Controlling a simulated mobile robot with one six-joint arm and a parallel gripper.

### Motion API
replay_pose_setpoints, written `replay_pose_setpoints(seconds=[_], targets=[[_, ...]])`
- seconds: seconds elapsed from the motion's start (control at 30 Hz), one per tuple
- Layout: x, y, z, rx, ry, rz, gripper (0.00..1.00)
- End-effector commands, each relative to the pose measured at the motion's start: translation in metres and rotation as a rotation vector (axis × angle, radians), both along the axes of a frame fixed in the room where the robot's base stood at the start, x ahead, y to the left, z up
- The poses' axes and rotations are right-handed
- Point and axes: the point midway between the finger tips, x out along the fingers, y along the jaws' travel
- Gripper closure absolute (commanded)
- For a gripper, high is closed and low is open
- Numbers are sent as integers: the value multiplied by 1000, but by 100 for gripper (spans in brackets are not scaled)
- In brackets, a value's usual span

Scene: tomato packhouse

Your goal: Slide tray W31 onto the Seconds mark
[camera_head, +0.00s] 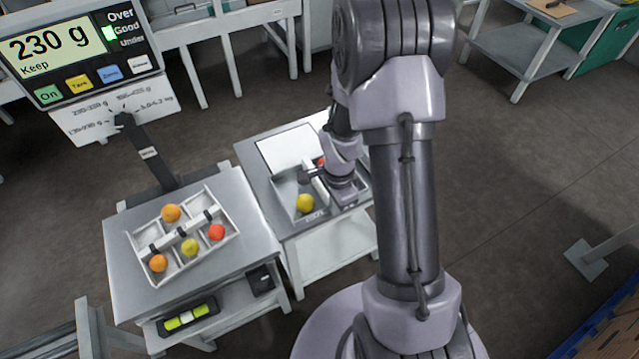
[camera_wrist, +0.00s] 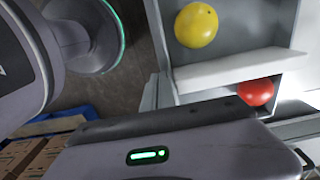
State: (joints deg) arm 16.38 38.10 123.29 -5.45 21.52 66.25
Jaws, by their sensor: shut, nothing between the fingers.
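A divided tray (camera_head: 277,190) stands on the right-hand table, with a yellow tomato (camera_head: 304,203) and a red tomato partly hidden by my arm. The wrist view also shows this tray's pale divider (camera_wrist: 225,70), the yellow tomato (camera_wrist: 196,25) and the red tomato (camera_wrist: 256,92). I cannot read a W31 label on it. My gripper (camera_head: 345,188) is shut and empty, low at the tray's right side. I cannot tell whether it touches the tray. A plain white rectangle (camera_head: 290,148) lies behind the tray; no Seconds lettering is legible.
A second divided tray (camera_head: 137,244) with several tomatoes sits on the left table (camera_head: 125,285). A scale display (camera_head: 60,45) reading 230 g, Keep, stands behind it. Other benches (camera_head: 500,55) stand at the back. Open floor (camera_head: 530,160) lies to the right.

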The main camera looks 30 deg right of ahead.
Motion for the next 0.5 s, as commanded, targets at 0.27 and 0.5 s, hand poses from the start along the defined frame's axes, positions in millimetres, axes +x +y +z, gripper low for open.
replay_pose_setpoints(seconds=[0.27, 0.5], targets=[[12, 1, 0, 0, -1, 0, 100], [21, 1, 0, 0, -1, 0, 100]])
